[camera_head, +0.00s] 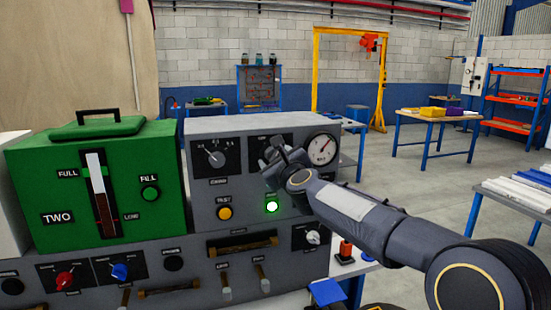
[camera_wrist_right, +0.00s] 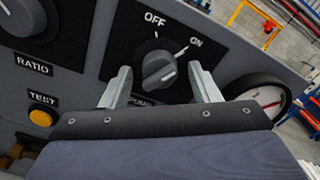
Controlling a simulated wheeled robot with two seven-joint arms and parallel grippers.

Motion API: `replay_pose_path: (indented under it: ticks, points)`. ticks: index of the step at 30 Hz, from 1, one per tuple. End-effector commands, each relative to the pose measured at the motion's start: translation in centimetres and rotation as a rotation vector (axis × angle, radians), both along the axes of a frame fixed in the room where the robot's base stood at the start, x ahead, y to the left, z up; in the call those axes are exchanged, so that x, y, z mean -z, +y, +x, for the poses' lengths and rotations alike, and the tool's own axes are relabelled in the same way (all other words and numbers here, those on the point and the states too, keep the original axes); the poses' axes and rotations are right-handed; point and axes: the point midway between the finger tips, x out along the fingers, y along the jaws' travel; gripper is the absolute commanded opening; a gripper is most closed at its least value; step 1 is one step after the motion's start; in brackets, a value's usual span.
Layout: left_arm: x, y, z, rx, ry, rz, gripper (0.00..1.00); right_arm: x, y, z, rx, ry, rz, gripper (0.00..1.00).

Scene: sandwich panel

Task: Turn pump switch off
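The pump switch is a grey rotary knob (camera_wrist_right: 158,70) on a black plate marked OFF and ON, in the right wrist view. Its raised grip is tilted toward the ON mark at the upper right. My right gripper (camera_wrist_right: 163,84) is open, with one finger on each side of the knob; I cannot tell whether they touch it. In the head view my right gripper (camera_head: 276,158) is in front of the switch's black plate (camera_head: 257,143) and hides most of the knob. My left gripper is not in view.
The grey panel also carries a RATIO knob (camera_wrist_right: 22,16), a yellow TEST button (camera_wrist_right: 43,117), a round gauge (camera_head: 320,149) and a lit green lamp (camera_head: 272,206). A green box unit (camera_head: 150,160) stands left. Handles and levers (camera_head: 226,287) project below.

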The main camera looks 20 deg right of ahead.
Motion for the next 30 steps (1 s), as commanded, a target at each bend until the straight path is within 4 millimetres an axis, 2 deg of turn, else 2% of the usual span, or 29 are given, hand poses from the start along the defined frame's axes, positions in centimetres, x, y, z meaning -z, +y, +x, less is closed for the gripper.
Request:
replay_pose_path:
  ticks: [2, 9, 20, 30]
  points:
    - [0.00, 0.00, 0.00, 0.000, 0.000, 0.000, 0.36, 0.00, 0.01, -0.02, 0.000, 0.000, 0.000, 0.45]
    - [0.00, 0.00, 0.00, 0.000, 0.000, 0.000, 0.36, -0.01, 0.02, -0.03, 0.000, 0.000, -0.001, 0.14]
    - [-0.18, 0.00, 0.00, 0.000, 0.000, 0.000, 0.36, -0.07, -0.01, -0.03, 0.000, -0.002, -0.061, 0.13]
    - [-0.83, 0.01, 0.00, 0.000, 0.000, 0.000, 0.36, -0.19, 0.05, -0.03, -0.002, -0.010, -0.308, 0.13]
